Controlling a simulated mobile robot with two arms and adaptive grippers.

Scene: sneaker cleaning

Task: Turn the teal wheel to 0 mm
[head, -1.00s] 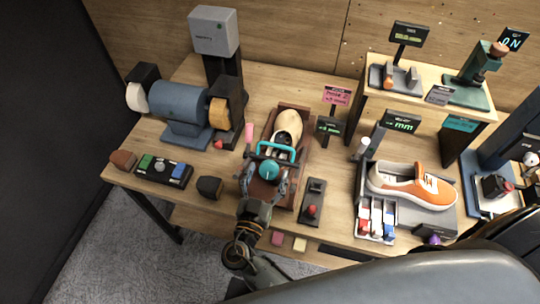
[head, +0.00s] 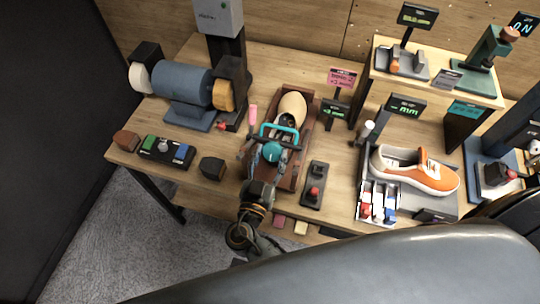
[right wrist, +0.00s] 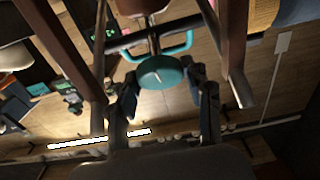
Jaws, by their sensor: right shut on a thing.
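The teal wheel (head: 271,152) is a round knob at the near end of a brown shoe-stretcher stand (head: 309,114), just in front of a teal bar handle (head: 279,130). A tan shoe form (head: 292,108) lies behind it. My right gripper (head: 266,158) reaches up from the front edge with its fingers on both sides of the wheel. In the right wrist view, the wheel (right wrist: 161,71) sits between the fingertips (right wrist: 162,82), and a white mark shows on its face. A small green readout (head: 336,110) stands beside the stand; its value is too small to read. My left gripper is out of view.
A black panel with a red button (head: 314,192) stands close right of the stand. A dark block (head: 212,167) and a grinder (head: 185,88) are to the left. An orange sneaker (head: 418,170) and a bottle tray (head: 378,203) are to the right.

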